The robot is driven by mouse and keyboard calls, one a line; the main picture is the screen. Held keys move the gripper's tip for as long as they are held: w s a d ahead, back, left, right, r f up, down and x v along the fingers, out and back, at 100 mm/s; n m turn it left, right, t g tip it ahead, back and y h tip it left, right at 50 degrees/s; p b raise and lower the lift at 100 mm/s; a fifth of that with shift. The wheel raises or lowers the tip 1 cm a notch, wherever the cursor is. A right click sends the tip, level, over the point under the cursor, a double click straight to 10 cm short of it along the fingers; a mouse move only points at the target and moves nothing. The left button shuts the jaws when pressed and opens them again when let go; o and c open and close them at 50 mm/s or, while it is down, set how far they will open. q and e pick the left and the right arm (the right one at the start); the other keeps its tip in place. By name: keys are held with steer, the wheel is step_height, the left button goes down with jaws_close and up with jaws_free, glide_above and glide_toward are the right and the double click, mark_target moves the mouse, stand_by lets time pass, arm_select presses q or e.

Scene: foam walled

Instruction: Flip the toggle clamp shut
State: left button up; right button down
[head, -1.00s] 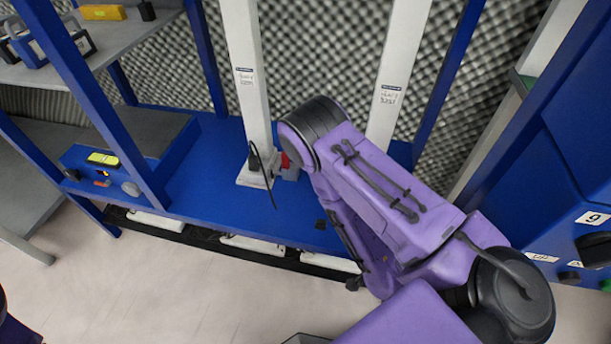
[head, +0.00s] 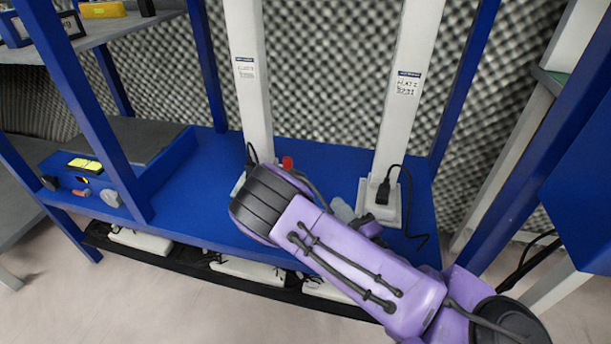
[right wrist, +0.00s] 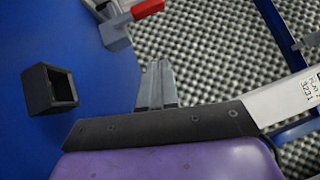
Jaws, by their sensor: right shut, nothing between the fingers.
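The toggle clamp shows its red handle tip (head: 287,162) just above my right arm's dark joint in the head view; most of its body is hidden behind that joint. In the right wrist view, the red handle (right wrist: 147,8) and grey clamp body (right wrist: 116,32) are at the top, cut off by the frame edge. My right gripper (head: 342,208) is partly hidden by my arm in the head view. In the right wrist view its grey fingers (right wrist: 157,85) are together and empty, apart from the clamp and below it in the picture. My left gripper is not in view.
The blue bench (head: 190,195) carries two white posts (head: 248,80); the right one (head: 410,95) has a black plug and cable. A black hollow block (right wrist: 50,88) sits on the blue surface. A blue tray (head: 160,165) stands left. Patterned foam backs the bench.

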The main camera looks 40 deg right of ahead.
steer(key=p, duration=0.1)
steer(key=w+r+p, duration=0.1)
steer(key=p, duration=0.1)
steer(key=shift+w+d+r, duration=0.1)
steer(key=shift+r, duration=0.2)
steer(key=shift+w+d+f+p, duration=0.1)
steer(key=shift+w+d+p, duration=0.05)
steer(key=shift+w+p, duration=0.35)
steer(key=shift+w+d+f+p, duration=0.1)
steer(key=shift+w+p, duration=0.25)
steer(key=shift+w, duration=0.15)
steer(key=x, duration=0.5)
steer(key=shift+f, duration=0.25)
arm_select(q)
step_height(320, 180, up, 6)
arm_select(e)
steer(key=w+a, duration=0.1)
steer(key=w+a+r, duration=0.1)
steer(key=w, duration=0.1)
steer(key=shift+w+a, duration=0.2)
steer(key=shift+a, duration=0.2)
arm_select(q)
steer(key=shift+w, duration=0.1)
